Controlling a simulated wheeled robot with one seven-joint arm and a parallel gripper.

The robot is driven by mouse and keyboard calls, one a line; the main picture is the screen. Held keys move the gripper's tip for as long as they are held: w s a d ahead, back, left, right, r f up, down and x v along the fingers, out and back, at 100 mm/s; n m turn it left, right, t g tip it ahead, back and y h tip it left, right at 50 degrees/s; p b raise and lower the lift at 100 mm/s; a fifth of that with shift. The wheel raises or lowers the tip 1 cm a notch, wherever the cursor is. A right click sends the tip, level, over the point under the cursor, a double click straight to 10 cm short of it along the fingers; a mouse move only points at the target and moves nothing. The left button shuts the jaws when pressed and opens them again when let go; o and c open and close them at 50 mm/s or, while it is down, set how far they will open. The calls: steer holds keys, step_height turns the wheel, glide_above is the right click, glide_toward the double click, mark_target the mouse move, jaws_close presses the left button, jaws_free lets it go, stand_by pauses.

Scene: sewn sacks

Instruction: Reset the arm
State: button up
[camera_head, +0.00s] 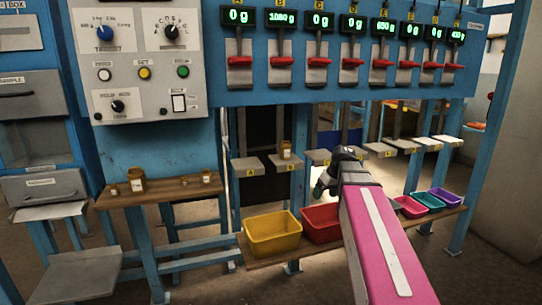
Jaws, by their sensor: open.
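My arm, pink with a white stripe, reaches in from the lower right, away from the camera. My gripper (322,184) is at its far end, dark and small, in front of the row of weighing plates. Its jaws are open and I see nothing held in them. The arm hides part of the lower shelf and some of the bins behind it.
A yellow bin (272,236), a red bin (321,222) and smaller bins stand on a low shelf. A brown jar (285,150) stands on plate B. More jars (136,180) stand on a wooden shelf (165,189) at left. A control panel (140,60) and displays hang above.

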steer(key=s+f+m+h, duration=0.1)
steer(key=s+f+m, duration=0.1)
steer(key=s+f, duration=0.3)
steer(key=s+a+f+m+g+h, duration=0.1)
steer(key=s+f, duration=0.3)
steer(key=f, duration=0.6)
steer(key=s+a+f+m+g+h, duration=0.1)
steer(key=s+f+m, duration=0.1)
steer(key=s+f, duration=0.3)
step_height(320, 180, down, 4)
steer(key=shift+s+a+r+m, duration=0.15)
steer(key=shift+s+a+m, duration=0.05)
steer(key=shift+s+m, duration=0.1)
steer(key=shift+o, duration=0.4)
stand_by(0.6)
